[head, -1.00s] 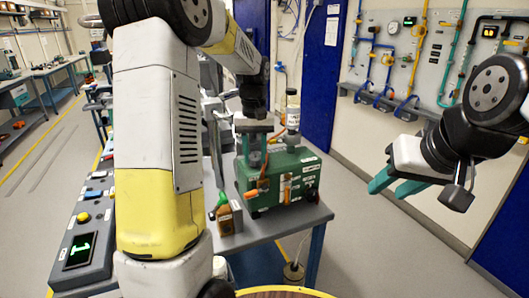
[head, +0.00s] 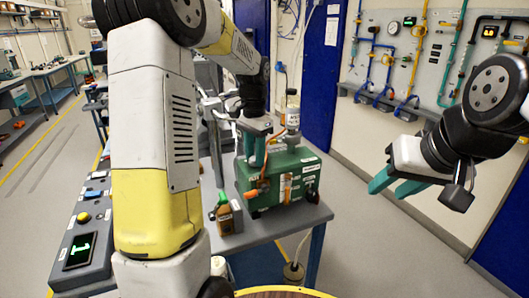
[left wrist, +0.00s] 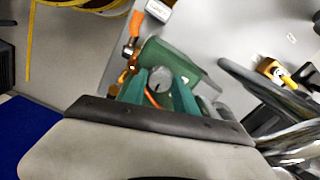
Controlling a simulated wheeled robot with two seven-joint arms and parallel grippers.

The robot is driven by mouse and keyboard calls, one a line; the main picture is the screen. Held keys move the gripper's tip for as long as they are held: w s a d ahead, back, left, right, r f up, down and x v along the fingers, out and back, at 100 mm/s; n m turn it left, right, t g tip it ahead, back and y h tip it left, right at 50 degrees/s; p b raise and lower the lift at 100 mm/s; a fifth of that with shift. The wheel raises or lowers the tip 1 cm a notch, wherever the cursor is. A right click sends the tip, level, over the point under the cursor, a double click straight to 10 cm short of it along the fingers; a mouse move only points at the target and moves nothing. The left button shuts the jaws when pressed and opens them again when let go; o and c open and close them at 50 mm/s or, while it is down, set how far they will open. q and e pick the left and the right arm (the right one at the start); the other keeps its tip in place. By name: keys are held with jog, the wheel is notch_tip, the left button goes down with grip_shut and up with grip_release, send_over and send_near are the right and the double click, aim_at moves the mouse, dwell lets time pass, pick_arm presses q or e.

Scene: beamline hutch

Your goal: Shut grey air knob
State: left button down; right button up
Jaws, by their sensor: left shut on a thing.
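The green pump unit (head: 278,180) stands on the grey bench in the head view, with an orange handle and fittings on its front. My left gripper (head: 257,158) points down onto the top left of this unit, its teal fingers close together. In the left wrist view, the small round grey knob (left wrist: 161,79) shows between the tips of my left fingers (left wrist: 160,97), which are shut on it. In the head view the fingers hide the knob. My right gripper (head: 397,188) hangs in free air at the right, its teal fingers apart and empty.
A clear bottle (head: 292,115) rises behind the unit. A grey console (head: 82,235) with a green display is at the left. A pipe panel (head: 420,60) hangs on the right wall.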

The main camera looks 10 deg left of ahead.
pick_arm(q)
jog(key=shift+r+m, duration=0.1)
jog(key=shift+m, duration=0.5)
jog(key=c, duration=1)
grip_release()
jog(key=shift+o, duration=0.2)
notch_tip(320, 180, up, 7)
jog(key=shift+f, duration=0.15)
jog(key=shift+r, duration=0.5)
